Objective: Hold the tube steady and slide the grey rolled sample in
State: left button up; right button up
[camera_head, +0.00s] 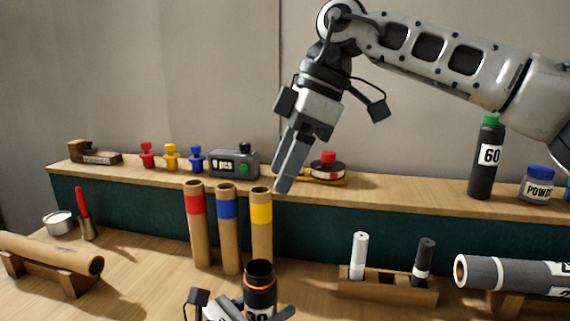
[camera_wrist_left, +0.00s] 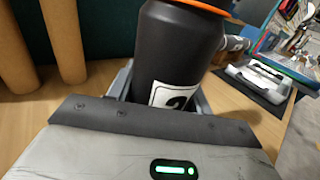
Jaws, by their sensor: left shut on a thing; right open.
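A black tube (camera_head: 260,283) with an orange ring and a white number label stands upright at the front middle, its open mouth up. My left gripper (camera_head: 258,313) is shut around it low down; the tube also fills the middle of the left wrist view (camera_wrist_left: 178,55). The grey rolled sample (camera_head: 500,273) lies sideways on a wooden cradle (camera_head: 525,304) at the right, its hollow end facing left and its far end cut off by the frame. My right gripper (camera_head: 285,180) is open and empty, pointing down above the shelf edge, up and to the right of the tube.
Cardboard tubes with red, blue and yellow bands (camera_head: 228,235) stand close behind the black tube. A wooden marker rack (camera_head: 388,287) stands between it and the grey roll. A brown roll (camera_head: 50,255) lies at left. The shelf (camera_head: 400,188) holds bottles, a grey counter and small pegs.

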dwell(0.3)
pick_arm(q)
jog(key=o, duration=1.1)
jog(key=shift+s+a, duration=0.1)
